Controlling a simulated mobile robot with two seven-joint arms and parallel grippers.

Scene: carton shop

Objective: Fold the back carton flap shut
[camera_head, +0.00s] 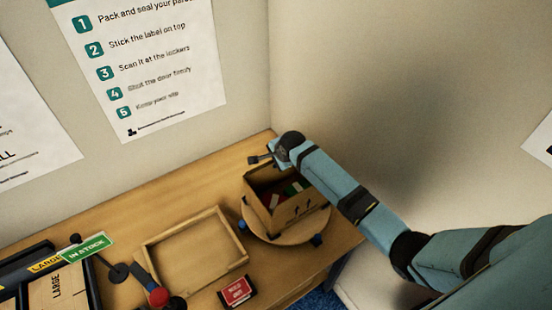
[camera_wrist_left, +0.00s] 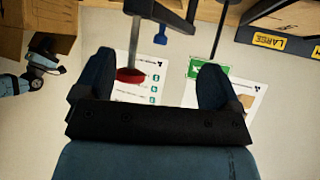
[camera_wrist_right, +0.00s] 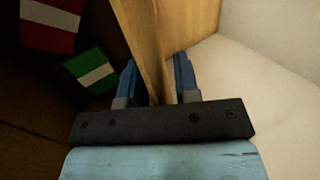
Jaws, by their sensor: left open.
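The open carton (camera_head: 298,211) stands on a round turntable (camera_head: 262,229), with red, green and white items inside. My right gripper (camera_head: 262,158) is at the carton's back rim. In the right wrist view a cardboard panel (camera_wrist_right: 160,45), probably the back flap, rises edge-on between the fingers of my right gripper (camera_wrist_right: 157,78). The fingers are partly closed around it; whether they grip it is unclear. Part of the carton also shows in the left wrist view (camera_wrist_left: 40,20). My left gripper (camera_wrist_left: 153,85) is open and empty, away from the carton.
A shallow wooden tray (camera_head: 195,249) lies left of the turntable. A red card box (camera_head: 237,291) lies in front. Walls close off the back and right.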

